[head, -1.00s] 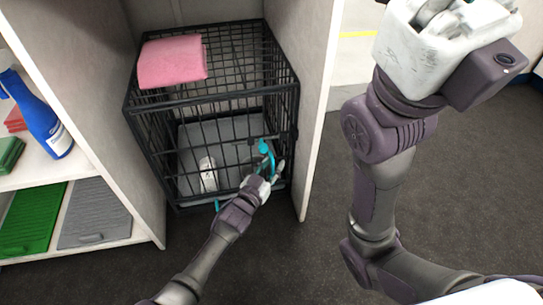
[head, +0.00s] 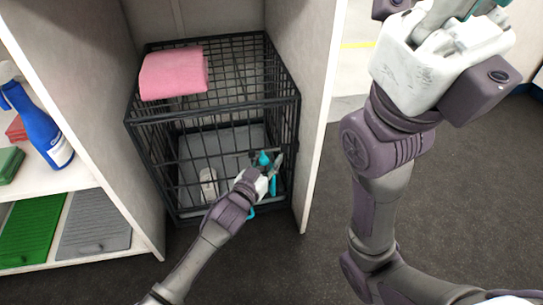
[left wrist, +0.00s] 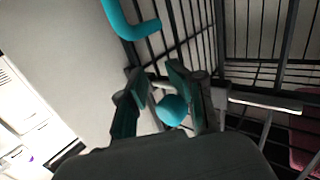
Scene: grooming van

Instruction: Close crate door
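The black wire crate (head: 212,122) stands in a bay between light panels, with a grey mat (head: 225,145) inside. Its front is towards me; I cannot clearly make out the door's angle. My left gripper (head: 268,160) is at the crate's front right, with its fingers apart around a teal piece. In the left wrist view, the left gripper (left wrist: 168,85) has a rounded teal end (left wrist: 172,110) between its fingers, and a bent teal bar (left wrist: 130,22) above. Firm contact cannot be seen. My right gripper (head: 470,10) is raised at the upper right, its fingertips partly cut off.
A folded pink towel (head: 174,73) lies on the crate's top. A pale bottle (head: 208,184) shows at the crate's front. The left shelves hold a blue spray bottle (head: 43,130) and green and grey mats. Dark floor (head: 305,265) is open in front and right.

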